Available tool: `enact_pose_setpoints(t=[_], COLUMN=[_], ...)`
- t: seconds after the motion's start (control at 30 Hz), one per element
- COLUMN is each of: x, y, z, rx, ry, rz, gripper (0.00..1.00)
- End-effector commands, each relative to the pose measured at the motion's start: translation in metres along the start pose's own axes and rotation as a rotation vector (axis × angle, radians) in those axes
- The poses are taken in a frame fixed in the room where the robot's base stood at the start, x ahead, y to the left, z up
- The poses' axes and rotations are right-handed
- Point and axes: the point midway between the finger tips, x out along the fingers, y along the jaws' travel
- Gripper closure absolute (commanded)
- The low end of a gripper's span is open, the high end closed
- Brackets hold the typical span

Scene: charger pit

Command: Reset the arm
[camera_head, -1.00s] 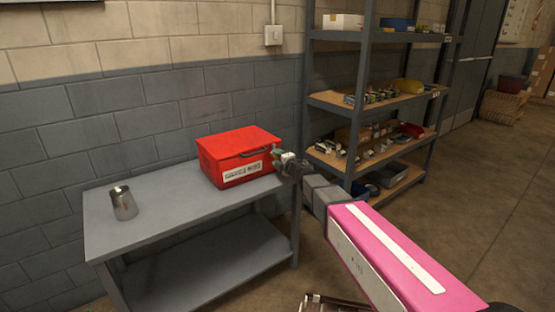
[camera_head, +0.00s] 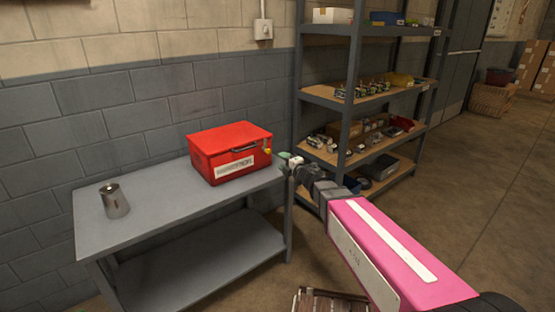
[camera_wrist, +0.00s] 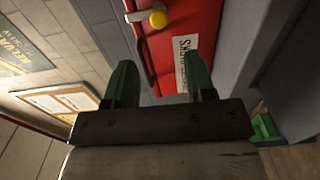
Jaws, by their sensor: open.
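My gripper (camera_head: 288,157) is at the right end of the grey table, just right of the red box, at about the height of its lower front. In the wrist view my gripper (camera_wrist: 160,85) shows two green fingers spread apart with nothing between them. The red box (camera_head: 228,139) stands closed on the table, with a dark handle and a white label. In the wrist view the red box (camera_wrist: 190,40) lies beyond the fingers, with a yellow knob (camera_wrist: 158,19) on it. Whether the fingers touch the box is unclear.
The grey table (camera_head: 165,196) has a lower shelf and holds a metal cup (camera_head: 114,201) at its left. A shelving unit (camera_head: 353,90) with boxes and small parts stands behind my arm. A slatted wooden object (camera_head: 330,302) is at the bottom edge. Open floor lies to the right.

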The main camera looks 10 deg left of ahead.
Motion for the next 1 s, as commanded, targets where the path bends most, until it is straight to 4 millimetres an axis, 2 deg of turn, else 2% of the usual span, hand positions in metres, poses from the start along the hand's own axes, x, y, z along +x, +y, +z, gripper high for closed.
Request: enact_pose_setpoints(t=[0.37, 0.47, 0.57, 0.67, 0.77, 0.9, 1.0], x=[-0.005, -0.009, -0.022, -0.045, -0.078, -0.136, -0.182], y=[0.000, -0.002, -0.007, -0.019, -0.036, -0.070, -0.097], z=[0.001, 0.011, 0.036, 0.072, 0.111, 0.155, 0.174], rx=[0.002, 0.031, 0.103, 0.223, 0.373, 0.616, 0.802], ry=[-0.004, -0.046, -0.150, -0.311, -0.500, -0.778, -0.973], rz=[0.000, -0.007, -0.026, -0.055, -0.092, -0.154, -0.206], gripper=[0.50, 0.50, 0.50, 0.50, 0.50, 0.50, 0.50])
